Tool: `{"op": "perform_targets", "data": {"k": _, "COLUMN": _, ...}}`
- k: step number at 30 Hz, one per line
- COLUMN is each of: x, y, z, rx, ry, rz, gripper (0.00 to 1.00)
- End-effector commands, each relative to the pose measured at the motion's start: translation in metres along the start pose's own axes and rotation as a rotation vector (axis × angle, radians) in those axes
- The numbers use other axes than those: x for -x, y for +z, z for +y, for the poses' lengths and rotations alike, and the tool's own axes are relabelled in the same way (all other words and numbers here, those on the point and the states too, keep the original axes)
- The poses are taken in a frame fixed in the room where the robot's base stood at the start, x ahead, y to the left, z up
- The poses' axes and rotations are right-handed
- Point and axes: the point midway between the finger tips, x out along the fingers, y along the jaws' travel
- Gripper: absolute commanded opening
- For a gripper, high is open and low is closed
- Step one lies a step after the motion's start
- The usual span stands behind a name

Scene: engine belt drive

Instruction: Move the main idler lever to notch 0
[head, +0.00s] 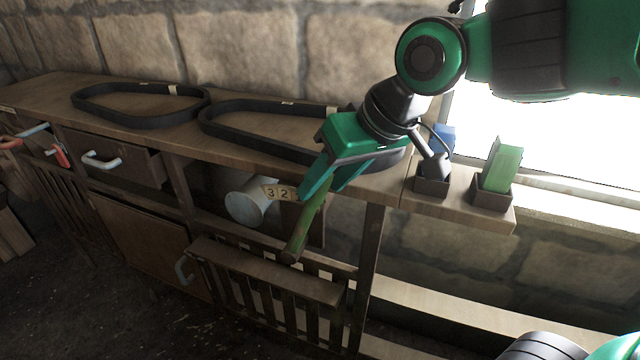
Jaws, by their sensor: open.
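A green lever (306,226) slants down and to the left from below the bench top, its lower end hanging free in front of the slatted crate front. It is most likely the main idler lever. Beside its upper part, to the left, is a plate with number labels (279,193); 3 and 2 can be read. Any other numbers, including 0, are hidden behind the lever and my gripper. My gripper (322,190) is open, with its teal fingers pointing down at the lever's upper end. I cannot tell whether they touch it.
A pale grey cylinder (246,206) sits left of the number plate. Two black belts (140,119) lie on the bench top (50,92). At right, a green block (502,167) and a blue block (444,138) stand in dark holders. An open drawer (115,160) juts out at left.

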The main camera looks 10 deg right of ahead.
Motion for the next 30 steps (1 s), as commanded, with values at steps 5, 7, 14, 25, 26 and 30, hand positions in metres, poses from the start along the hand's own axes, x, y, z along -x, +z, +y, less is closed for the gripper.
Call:
{"op": "perform_targets", "data": {"k": 5, "x": 0.035, "y": -0.002, "z": 0.001, "rx": -0.002, "ry": 0.001, "rz": 0.006, "gripper": 0.43}}
{"op": "perform_targets", "data": {"k": 7, "x": 0.048, "y": -0.002, "z": 0.002, "rx": -0.003, "ry": 0.002, "rz": 0.005, "gripper": 0.43}}
{"op": "perform_targets", "data": {"k": 14, "x": 0.079, "y": -0.002, "z": 0.003, "rx": -0.004, "ry": 0.002, "rz": 0.002, "gripper": 0.43}}
{"op": "perform_targets", "data": {"k": 25, "x": 0.087, "y": -0.001, "z": 0.004, "rx": -0.004, "ry": 0.003, "rz": -0.001, "gripper": 0.43}}
{"op": "perform_targets", "data": {"k": 26, "x": 0.087, "y": -0.001, "z": 0.003, "rx": -0.004, "ry": 0.003, "rz": -0.001, "gripper": 0.43}}
{"op": "perform_targets", "data": {"k": 30, "x": 0.087, "y": -0.001, "z": 0.003, "rx": -0.004, "ry": 0.003, "rz": -0.001, "gripper": 0.43}}
